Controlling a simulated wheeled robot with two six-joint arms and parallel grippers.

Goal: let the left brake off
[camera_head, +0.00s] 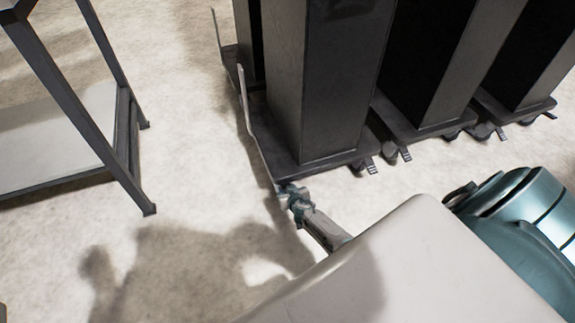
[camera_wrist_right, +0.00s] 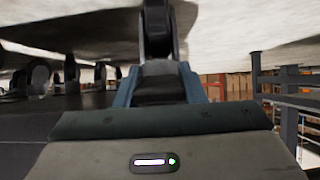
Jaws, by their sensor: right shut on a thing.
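The nearest dispenser (camera_head: 318,85) is a tall dark column on a flat wheeled base (camera_head: 310,165). My right gripper (camera_head: 284,189) is low at the front left corner of this base. In the right wrist view the gripper (camera_wrist_right: 157,85) is shut, with its blue fingers on either side of a dark part, which I take to be the left brake pedal (camera_wrist_right: 157,70). A dark caster (camera_wrist_right: 157,25) rises behind it in that view. In the head view the pedal is hidden by the gripper and base edge. My left gripper is not in view.
More dark dispensers (camera_head: 425,60) stand in a row to the right, with casters and brake pedals (camera_head: 405,153) at their bases. Thin upright bars (camera_head: 242,100) edge the nearest base on the left. A metal-framed table (camera_head: 125,130) stands at left. The floor between is clear.

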